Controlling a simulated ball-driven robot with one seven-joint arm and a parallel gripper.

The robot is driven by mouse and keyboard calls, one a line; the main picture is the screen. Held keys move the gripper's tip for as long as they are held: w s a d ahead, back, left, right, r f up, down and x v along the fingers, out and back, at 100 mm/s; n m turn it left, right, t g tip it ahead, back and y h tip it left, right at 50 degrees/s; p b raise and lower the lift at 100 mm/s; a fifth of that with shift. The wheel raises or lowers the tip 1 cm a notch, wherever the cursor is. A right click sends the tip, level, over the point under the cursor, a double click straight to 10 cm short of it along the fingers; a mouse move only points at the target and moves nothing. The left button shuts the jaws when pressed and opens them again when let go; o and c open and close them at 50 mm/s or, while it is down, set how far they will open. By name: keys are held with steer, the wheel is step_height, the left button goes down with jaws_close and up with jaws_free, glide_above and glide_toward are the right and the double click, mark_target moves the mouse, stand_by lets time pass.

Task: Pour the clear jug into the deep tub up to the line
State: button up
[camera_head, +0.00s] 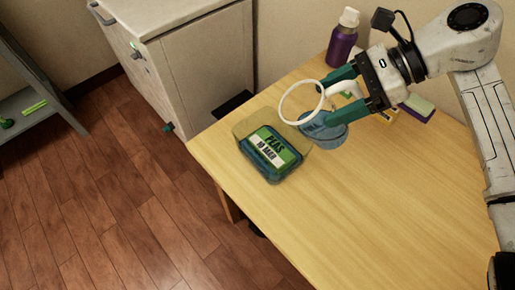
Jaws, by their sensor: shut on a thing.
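My gripper (344,95) has teal fingers and is shut on the white handle of the clear jug, above the table's far left part. The jug's white rim (281,108) shows as a ring to the left of the fingers. Its see-through body is hard to make out, so I cannot tell its fill or exact tilt. A round blue tub (328,140) stands below and behind the rim, partly hidden by the lower finger; it may be the deep tub. Its line and inside level cannot be made out.
A dark teal box with a green and white label (272,150) sits near the table's left edge. A purple bottle with a white cap (342,45) stands at the back. A sponge-like block (418,106) lies right of the gripper. The table's (400,200) front is clear.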

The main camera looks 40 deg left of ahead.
steer(key=shift+w+d+f+g+y+b, duration=0.45)
steer(key=shift+w+d+g+y+b, duration=0.4)
steer(key=shift+b, duration=1.35)
steer(key=w+d+f+g+y+b, duration=0.1)
steer(key=b, duration=0.2)
steer(key=shift+f+b, duration=0.2)
steer(key=shift+b, duration=0.1)
steer(key=b, duration=0.2)
steer(key=w+d+g+y+b, duration=0.1)
steer(key=b, duration=0.1)
steer(key=shift+f+y, duration=0.25)
steer(key=b, duration=0.2)
steer(key=d+f+g+y+b, duration=0.1)
steer(key=b, duration=0.1)
steer(key=shift+w+f+g, duration=0.2)
steer(key=shift+w+g, duration=0.05)
steer(key=shift+w, duration=0.15)
steer(key=shift+b, duration=0.35)
steer(key=shift+y, duration=0.3)
steer(key=shift+w, duration=0.1)
steer(key=shift+w+d, duration=0.15)
steer(key=shift+w, duration=0.05)
